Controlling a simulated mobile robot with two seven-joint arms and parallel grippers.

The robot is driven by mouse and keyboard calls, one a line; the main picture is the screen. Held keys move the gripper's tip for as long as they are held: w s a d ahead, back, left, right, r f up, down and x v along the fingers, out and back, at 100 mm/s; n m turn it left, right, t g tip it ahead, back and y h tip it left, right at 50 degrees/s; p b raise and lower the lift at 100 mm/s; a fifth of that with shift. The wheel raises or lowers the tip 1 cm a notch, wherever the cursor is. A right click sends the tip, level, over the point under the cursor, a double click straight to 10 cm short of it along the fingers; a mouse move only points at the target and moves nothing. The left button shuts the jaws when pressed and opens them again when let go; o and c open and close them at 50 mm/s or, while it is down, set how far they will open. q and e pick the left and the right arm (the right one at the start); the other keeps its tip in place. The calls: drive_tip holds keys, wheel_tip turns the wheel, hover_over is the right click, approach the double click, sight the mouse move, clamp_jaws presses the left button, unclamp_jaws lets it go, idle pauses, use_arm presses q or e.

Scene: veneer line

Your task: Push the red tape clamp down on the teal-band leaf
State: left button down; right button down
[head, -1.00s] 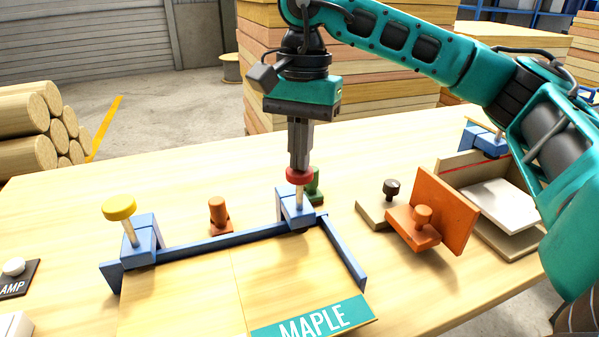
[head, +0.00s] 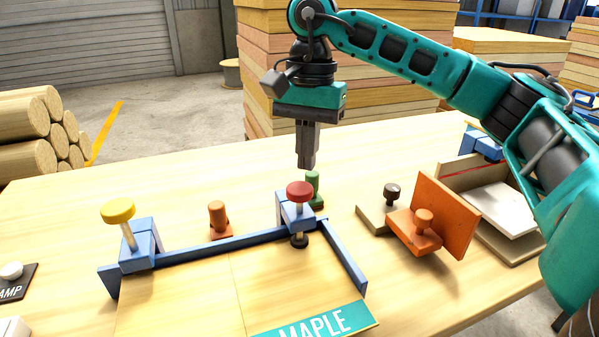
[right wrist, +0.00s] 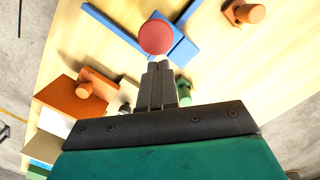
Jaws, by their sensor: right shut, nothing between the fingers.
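The red tape clamp (head: 299,191) stands on the blue frame, its knob low over the blue block and its black foot (head: 299,241) showing below, at the back edge of the teal-band leaf (head: 290,285). The foot appears to rest on the leaf. The leaf's teal band (head: 325,321) reads MAPLE. My right gripper (head: 306,166) is shut and empty, above and apart from the red knob. In the right wrist view the red knob (right wrist: 157,37) lies just beyond the shut fingertips (right wrist: 158,68). My left gripper is not in view.
A yellow-knobbed clamp (head: 118,211) stands raised at the frame's left end. An orange handled block (head: 218,218) and a green one (head: 313,184) stand behind the frame. An orange angled block (head: 446,212) stands to the right. The table's back left is clear.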

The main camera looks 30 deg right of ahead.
drive_tip(key=shift+r, duration=0.15)
wheel_tip(320, 180, up, 13)
drive_tip(key=d+p, duration=0.1)
drive_tip(key=p, duration=0.3)
drive_tip(key=shift+w+f, duration=0.2)
drive_tip(key=shift+w, duration=0.15)
idle(0.4)
